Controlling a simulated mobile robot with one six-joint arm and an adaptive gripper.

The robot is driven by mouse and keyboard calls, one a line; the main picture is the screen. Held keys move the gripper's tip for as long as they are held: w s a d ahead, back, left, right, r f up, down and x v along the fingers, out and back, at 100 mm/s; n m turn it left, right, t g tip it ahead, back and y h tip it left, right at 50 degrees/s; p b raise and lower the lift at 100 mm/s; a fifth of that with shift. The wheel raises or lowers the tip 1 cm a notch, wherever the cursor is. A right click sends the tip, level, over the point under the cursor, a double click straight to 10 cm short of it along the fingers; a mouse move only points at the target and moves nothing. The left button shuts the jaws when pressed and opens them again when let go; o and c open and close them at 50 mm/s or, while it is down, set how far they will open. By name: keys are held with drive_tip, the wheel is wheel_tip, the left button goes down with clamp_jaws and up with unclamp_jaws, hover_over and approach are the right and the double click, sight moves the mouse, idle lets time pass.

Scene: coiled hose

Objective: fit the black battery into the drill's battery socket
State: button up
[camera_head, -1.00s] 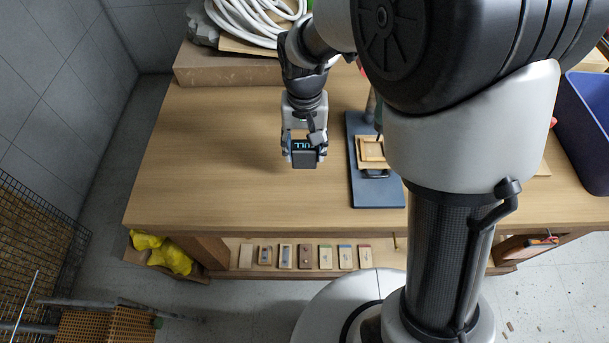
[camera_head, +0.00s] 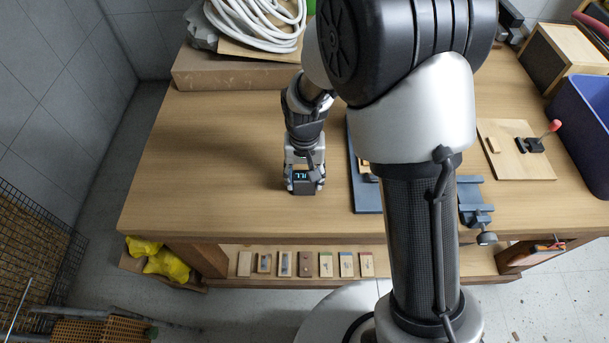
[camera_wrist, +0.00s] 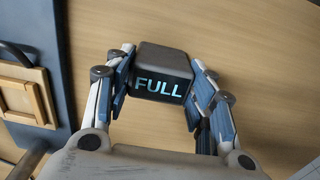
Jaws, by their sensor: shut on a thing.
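The black battery (camera_head: 300,187) has a lit display that reads "FULL" in the wrist view (camera_wrist: 162,86). My gripper (camera_head: 303,178) is shut on it, with one blue-padded finger on each side in the wrist view (camera_wrist: 163,80). The battery is over bare wooden table, left of a dark blue stand base (camera_head: 366,198). I cannot tell whether it touches the table. I cannot make out the drill or its battery socket; my arm covers much of the area around the stand.
A wooden block (camera_wrist: 20,95) lies on the blue base. The table (camera_head: 220,180) is clear left of my gripper. A coiled white hose (camera_head: 255,25) sits at the back. A blue vise (camera_head: 477,205), a board with a red-handled clamp (camera_head: 510,165) and a blue bin (camera_head: 585,125) stand right.

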sight(304, 175)
drive_tip(key=shift+f, duration=0.15)
drive_tip(key=o, duration=1.3)
wheel_tip(304, 175, up, 17)
drive_tip(key=p, duration=0.5)
drive_tip(key=s+d+r+t, duration=0.3)
drive_tip(key=s+d+r, duration=0.7)
drive_tip(key=s+r, duration=0.2)
drive_tip(key=s+d+t, duration=0.2)
drive_tip(key=s+d, duration=0.1)
drive_tip(key=s, duration=0.4)
drive_tip(key=f+b, duration=0.1)
drive_tip(key=b, duration=0.1)
drive_tip(key=f+b, duration=0.1)
drive_tip(key=f, duration=0.1)
drive_tip(key=f+b, duration=0.1)
drive_tip(key=b, duration=0.1)
drive_tip(key=shift+s+a+f+b, duration=0.15)
drive_tip(key=shift+s+f+b, duration=0.1)
drive_tip(key=shift+f+b, duration=0.05)
